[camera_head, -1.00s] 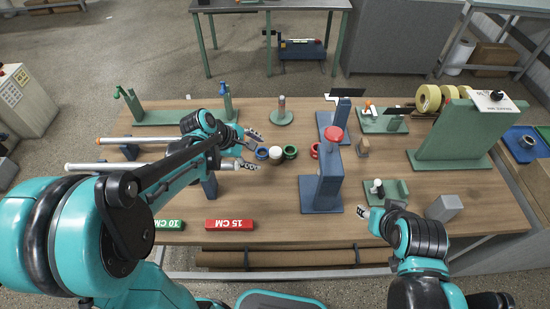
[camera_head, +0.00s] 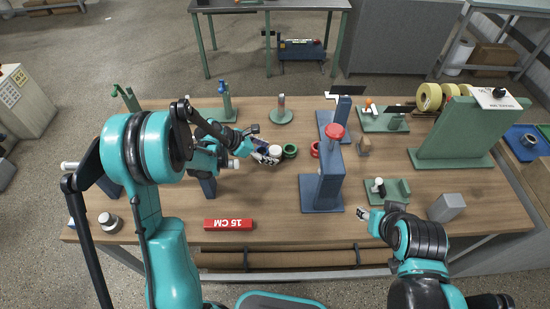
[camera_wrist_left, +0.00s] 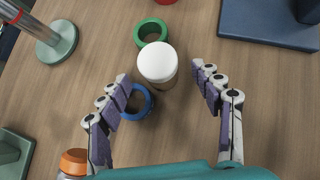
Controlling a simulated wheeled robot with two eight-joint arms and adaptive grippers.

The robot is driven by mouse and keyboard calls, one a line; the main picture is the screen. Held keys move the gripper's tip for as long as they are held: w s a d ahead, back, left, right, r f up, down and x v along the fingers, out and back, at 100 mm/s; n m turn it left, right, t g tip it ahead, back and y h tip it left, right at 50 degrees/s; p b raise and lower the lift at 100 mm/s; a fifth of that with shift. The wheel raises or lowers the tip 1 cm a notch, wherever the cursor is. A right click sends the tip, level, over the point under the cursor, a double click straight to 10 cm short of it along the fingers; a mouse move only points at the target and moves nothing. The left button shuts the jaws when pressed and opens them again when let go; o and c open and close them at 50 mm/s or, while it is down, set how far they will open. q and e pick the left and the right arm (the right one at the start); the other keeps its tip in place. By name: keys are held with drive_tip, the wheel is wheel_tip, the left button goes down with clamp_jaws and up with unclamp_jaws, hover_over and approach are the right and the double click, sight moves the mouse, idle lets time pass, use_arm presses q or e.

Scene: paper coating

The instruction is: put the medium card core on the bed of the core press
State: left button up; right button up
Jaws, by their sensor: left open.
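My left gripper (camera_head: 264,147) is open over the group of coloured rings. In the left wrist view its fingers (camera_wrist_left: 160,82) spread on either side of a short pale cylinder with a white top (camera_wrist_left: 158,62), without visibly gripping it. A blue ring (camera_wrist_left: 137,102) lies beside the left finger and a green ring (camera_wrist_left: 151,32) beyond the cylinder. I cannot tell which piece is the medium card core. A blue press-like stand with a red knob (camera_head: 329,168), possibly the core press, stands right of the rings. My right gripper (camera_head: 363,214) is low at the front right, its jaws unclear.
A red ring (camera_head: 315,149) lies close to the blue stand. A second blue stand (camera_head: 342,118) is behind. A small green fixture (camera_head: 397,190) and a grey block (camera_head: 445,207) are at the right.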

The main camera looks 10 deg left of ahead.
use_arm(q)
drive_tip(key=x, duration=0.3)
drive_tip(key=shift+r, duration=0.1)
drive_tip(key=shift+c, duration=0.9)
drive_tip(key=c, duration=1.1)
drive_tip(key=shift+c, duration=0.2)
